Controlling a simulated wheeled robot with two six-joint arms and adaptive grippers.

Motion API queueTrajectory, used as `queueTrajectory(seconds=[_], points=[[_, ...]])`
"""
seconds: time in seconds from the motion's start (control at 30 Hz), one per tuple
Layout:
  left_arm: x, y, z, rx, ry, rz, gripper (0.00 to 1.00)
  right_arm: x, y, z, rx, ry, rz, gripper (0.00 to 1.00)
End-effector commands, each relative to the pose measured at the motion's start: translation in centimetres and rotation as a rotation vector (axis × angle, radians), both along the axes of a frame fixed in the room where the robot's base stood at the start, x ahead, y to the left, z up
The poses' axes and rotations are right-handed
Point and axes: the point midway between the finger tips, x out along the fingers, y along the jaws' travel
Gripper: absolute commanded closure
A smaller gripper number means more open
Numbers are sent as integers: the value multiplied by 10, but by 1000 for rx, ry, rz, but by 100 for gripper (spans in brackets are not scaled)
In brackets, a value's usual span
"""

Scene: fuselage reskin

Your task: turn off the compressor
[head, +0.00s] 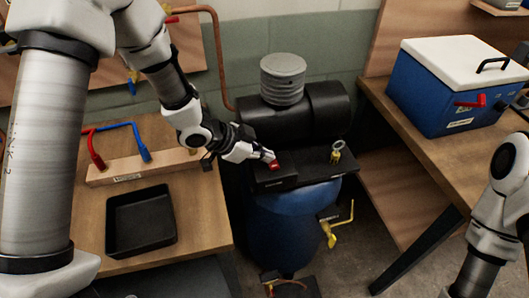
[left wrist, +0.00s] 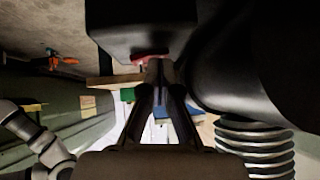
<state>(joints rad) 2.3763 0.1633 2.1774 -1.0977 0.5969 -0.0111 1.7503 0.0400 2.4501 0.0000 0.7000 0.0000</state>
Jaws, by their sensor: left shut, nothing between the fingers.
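The compressor has a blue tank (head: 283,232), a black motor (head: 325,112) and a grey ribbed cap (head: 283,78). A red switch (head: 275,164) sits on the black box (head: 273,180) at its front left. My left gripper (head: 268,156) is shut and empty, with its fingertips right at the switch. In the left wrist view the shut fingertips (left wrist: 158,66) are against or just by the red switch (left wrist: 150,58) under the black box (left wrist: 140,30); I cannot tell whether they touch. My right arm shows at the right edge, its gripper out of view.
A brass fitting with a ring (head: 337,152) stands right of the switch, and a yellow valve (head: 330,235) juts from the tank. A workbench at left holds a black tray (head: 141,221) and a wooden rack (head: 145,165). A blue cooler (head: 440,95) stands on the right bench.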

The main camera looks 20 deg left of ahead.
Motion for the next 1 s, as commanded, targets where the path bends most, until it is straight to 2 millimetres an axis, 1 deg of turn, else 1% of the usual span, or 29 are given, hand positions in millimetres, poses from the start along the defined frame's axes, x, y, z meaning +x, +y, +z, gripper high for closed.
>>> queueTrajectory(seconds=[0.27,0.57,0.83,0.93,1.0], points=[[-3,-1,-2,3,6,-1,100,0,0,-1,0,0,0,60],[-14,-8,1,3,6,-1,100,0,0,-4,0,0,0,60],[-14,-9,2,3,5,0,100,0,0,-3,0,0,0,60],[-14,-9,6,3,4,1,100,0,0,1,0,0,0,60],[-14,-9,14,3,4,1,100,0,0,9,0,0,0,60]])
